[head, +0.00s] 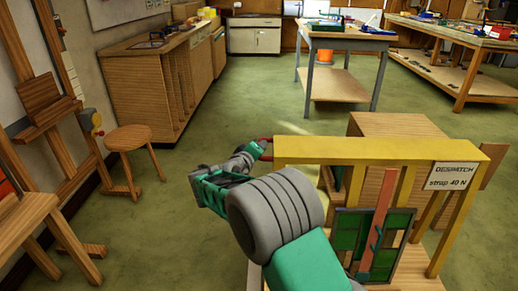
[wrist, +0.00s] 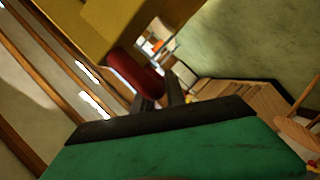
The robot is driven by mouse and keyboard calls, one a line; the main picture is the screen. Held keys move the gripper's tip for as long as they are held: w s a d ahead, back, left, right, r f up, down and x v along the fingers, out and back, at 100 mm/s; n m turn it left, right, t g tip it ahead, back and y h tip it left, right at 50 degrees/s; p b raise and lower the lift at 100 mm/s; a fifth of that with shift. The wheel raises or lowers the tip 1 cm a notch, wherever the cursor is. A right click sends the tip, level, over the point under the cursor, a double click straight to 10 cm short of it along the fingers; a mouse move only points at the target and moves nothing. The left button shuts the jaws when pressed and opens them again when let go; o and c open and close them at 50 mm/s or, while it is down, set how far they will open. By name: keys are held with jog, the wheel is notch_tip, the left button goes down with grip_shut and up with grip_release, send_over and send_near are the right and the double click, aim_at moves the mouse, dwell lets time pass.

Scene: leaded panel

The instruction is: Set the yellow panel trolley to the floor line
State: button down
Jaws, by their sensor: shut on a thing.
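The yellow panel trolley (head: 375,150) stands at the right front of the head view, with a yellow top beam, yellow legs and a wooden deck. A leaded panel with green glass (head: 346,232) stands upright on it. A red handle (head: 267,141) sticks out at the beam's left end; it is dark red in the wrist view (wrist: 130,72). My gripper (head: 258,149) is at this handle, and in the wrist view its dark fingers (wrist: 160,98) are shut on it. My arm hides part of the trolley's left side. I cannot make out a floor line.
A wooden box (head: 402,126) stands behind the trolley. A stool (head: 128,138) and wooden easel (head: 60,125) are at left, a workbench (head: 345,36) at the back. Green floor between is clear.

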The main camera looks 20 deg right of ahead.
jog(key=c, duration=1.4)
grip_release()
jog(key=shift+w, duration=0.1)
jog(key=shift+o, duration=0.2)
jog(key=p+v, duration=0.1)
jog(key=v, duration=0.6)
jog(key=shift+s+a, duration=0.3)
jog(key=shift+a, duration=0.1)
